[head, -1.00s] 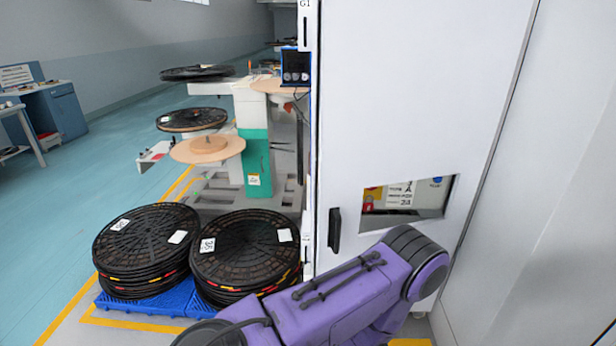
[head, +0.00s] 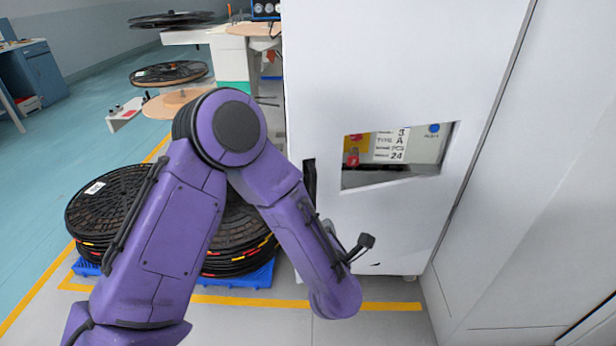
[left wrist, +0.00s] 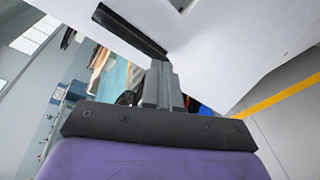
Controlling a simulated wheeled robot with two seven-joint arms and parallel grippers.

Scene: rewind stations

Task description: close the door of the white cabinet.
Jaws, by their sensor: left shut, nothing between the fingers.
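The white cabinet (head: 410,60) fills the middle of the head view. Its door (head: 370,225) has a window cutout and a black handle (head: 309,180) near its left edge. I cannot tell from the head view how far the door stands from its frame. My left arm bends up at the elbow, and its forearm slants down in front of the lower left of the door. The left wrist view shows my left gripper (left wrist: 160,72) shut and empty, its tips near the door's edge and just below the handle (left wrist: 130,32). I cannot tell whether they touch the door.
Stacked black reels (head: 110,215) stand on a blue pallet (head: 245,276) left of the cabinet. A rewind station (head: 235,60) is behind them. A pale wall panel (head: 530,200) stands close on the right. Grey floor with a yellow line (head: 240,300) lies in front.

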